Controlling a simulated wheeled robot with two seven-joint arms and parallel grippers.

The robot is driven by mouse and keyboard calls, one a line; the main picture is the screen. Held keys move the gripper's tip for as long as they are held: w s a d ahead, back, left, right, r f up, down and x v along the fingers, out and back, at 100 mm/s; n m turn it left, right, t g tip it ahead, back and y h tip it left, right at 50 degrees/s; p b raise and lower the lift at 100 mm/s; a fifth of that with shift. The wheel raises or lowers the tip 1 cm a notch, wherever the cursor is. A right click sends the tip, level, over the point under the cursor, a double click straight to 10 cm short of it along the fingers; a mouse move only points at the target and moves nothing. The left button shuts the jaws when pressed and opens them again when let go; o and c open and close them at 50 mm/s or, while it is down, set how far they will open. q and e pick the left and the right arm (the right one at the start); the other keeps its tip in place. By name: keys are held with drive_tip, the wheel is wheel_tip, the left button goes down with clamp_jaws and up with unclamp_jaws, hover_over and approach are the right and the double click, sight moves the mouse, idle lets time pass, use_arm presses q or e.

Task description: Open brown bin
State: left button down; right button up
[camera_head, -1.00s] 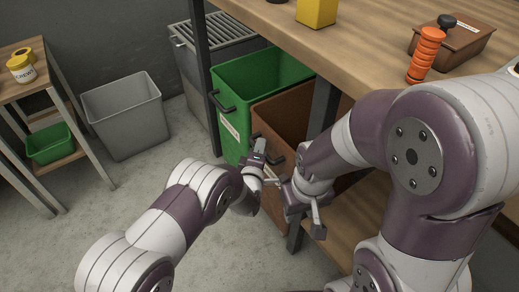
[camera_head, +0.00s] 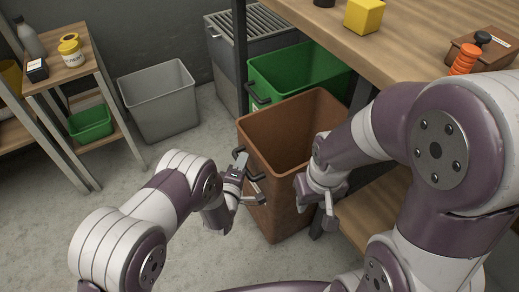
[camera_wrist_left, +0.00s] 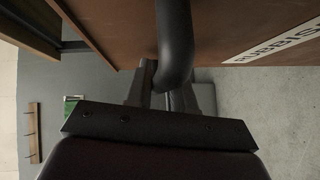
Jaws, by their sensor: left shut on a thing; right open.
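The brown bin (camera_head: 278,200) stands pulled out from under the wooden table, its open top showing an empty-looking inside. My left gripper (camera_head: 249,182) is shut on the bin's black handle (camera_wrist_left: 173,40) at its front side. The left wrist view shows the handle between the fingers (camera_wrist_left: 165,98), with the brown bin wall (camera_wrist_left: 110,25) and a white label (camera_wrist_left: 280,42) reading "RUBBIS…", cut off at the edge. My right gripper (camera_head: 314,206) is open and empty, by the bin's right side in the head view; whether it touches the bin I cannot tell.
A green bin (camera_head: 300,65) with a black handle sits behind the brown one, partly under the table (camera_head: 420,45). A grey bin (camera_head: 160,105) and a small shelf (camera_head: 72,72) stand at the left.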

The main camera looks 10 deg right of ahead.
use_arm(q)
drive_tip(key=shift+s+a+f+p, duration=0.1)
drive_tip(key=shift+s+a+p, duration=0.2)
drive_tip(key=shift+a, duration=0.55)
drive_tip(key=shift+s+a+r+p, duration=0.1)
drive_tip(key=shift+s+a, duration=0.25)
drive_tip(key=shift+a, duration=0.55)
drive_tip(key=shift+s+a+f+p, duration=0.1)
drive_tip(key=shift+s+a+p, duration=0.2)
drive_tip(key=shift+a, duration=0.55)
drive_tip(key=c, duration=1.1)
unclamp_jaws()
drive_tip(key=shift+o, duration=0.2)
drive_tip(key=shift+s, duration=0.1)
drive_tip(key=p+v, duration=0.4)
drive_tip(key=v, duration=0.8)
drive_tip(key=shift+s+a, duration=0.2)
